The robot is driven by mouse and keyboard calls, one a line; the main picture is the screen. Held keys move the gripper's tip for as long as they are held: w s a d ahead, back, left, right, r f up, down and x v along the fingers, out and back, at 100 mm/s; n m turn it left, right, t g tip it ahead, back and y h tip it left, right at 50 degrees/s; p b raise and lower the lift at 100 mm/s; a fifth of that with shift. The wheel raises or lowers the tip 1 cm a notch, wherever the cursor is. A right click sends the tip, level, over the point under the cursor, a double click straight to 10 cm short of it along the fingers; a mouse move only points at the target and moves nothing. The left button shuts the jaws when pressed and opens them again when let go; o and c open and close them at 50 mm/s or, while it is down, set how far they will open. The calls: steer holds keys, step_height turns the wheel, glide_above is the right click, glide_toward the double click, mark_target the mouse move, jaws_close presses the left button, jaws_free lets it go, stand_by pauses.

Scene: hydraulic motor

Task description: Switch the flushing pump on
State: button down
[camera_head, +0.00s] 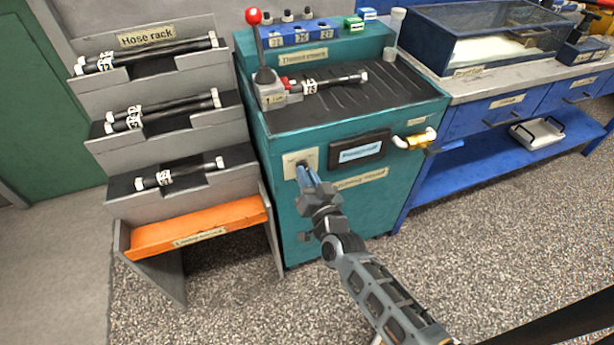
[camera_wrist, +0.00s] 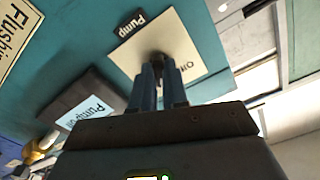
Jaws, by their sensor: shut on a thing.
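The pump switch is a dark knob (camera_wrist: 158,58) on a cream plate (camera_head: 290,161) at the upper left of the teal flushing bench's front (camera_head: 330,218). My gripper (camera_head: 305,168) reaches the plate from below right, with its blue fingers closed around the knob. The wrist view shows the two fingertips (camera_wrist: 160,70) close together at the knob, hiding most of it. A small "Pump" label (camera_wrist: 130,23) sits at the plate's edge.
A red-knobbed lever (camera_head: 254,18) and a hose (camera_head: 335,82) are on the bench top. A yellow-and-white fitting (camera_head: 414,139) sticks out of the front at right. The hose rack (camera_head: 165,102) stands left, a blue workbench (camera_head: 480,115) right. Open floor lies in front.

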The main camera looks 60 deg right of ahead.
steer(key=shift+m, duration=2)
steer(key=c, duration=1.1)
jaws_free()
steer(key=shift+c, duration=0.2)
steer(key=v, duration=0.7)
steer(key=shift+s+a+b, duration=0.25)
steer(key=shift+s+b, duration=0.1)
steer(key=shift+b, duration=0.1)
steer(key=shift+a, duration=0.1)
